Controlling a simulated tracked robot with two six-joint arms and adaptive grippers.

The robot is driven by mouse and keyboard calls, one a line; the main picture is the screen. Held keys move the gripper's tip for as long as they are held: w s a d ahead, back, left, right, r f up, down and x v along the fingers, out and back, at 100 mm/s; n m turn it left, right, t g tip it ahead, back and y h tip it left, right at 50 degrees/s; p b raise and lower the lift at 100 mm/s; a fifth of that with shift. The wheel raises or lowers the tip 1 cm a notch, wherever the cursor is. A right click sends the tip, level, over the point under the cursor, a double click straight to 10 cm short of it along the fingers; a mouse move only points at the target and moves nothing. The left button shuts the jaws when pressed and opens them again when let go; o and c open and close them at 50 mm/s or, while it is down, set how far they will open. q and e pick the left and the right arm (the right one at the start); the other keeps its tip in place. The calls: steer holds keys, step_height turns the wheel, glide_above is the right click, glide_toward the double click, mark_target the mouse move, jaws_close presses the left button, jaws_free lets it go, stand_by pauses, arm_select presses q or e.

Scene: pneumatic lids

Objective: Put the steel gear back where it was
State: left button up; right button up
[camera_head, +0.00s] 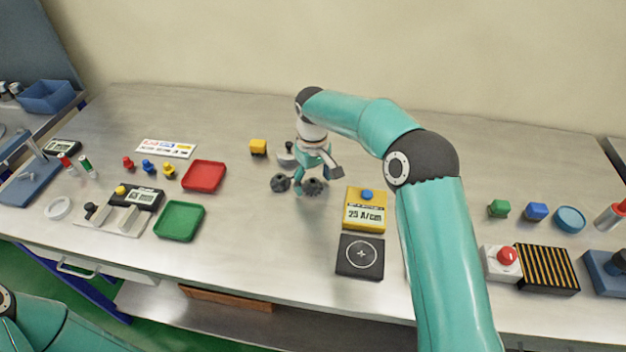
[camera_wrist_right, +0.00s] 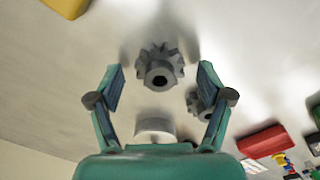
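My right gripper (camera_head: 316,176) is over the middle of the bench, pointing down. In the right wrist view its fingers (camera_wrist_right: 160,78) are spread wide, with nothing held. A dark grey toothed gear (camera_wrist_right: 160,68) with a central bore appears between the fingertips, without visible contact; in the head view this gear (camera_head: 314,187) lies just below the gripper. A second grey gear (camera_wrist_right: 201,103) is beside the right-hand finger; it also shows in the head view (camera_head: 280,184). I cannot tell which gear is steel. My left gripper is out of the head view.
A yellow meter (camera_head: 364,216) reading 25 A/cm and a black pad (camera_head: 360,261) stand front right of the gears. Red (camera_head: 204,175) and green trays (camera_head: 179,221) are at left.

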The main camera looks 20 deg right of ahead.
mark_target(313, 181)
steer(key=shift+r, duration=0.1)
step_height(313, 181, up, 12)
stand_by(0.5)
stand_by(0.5)
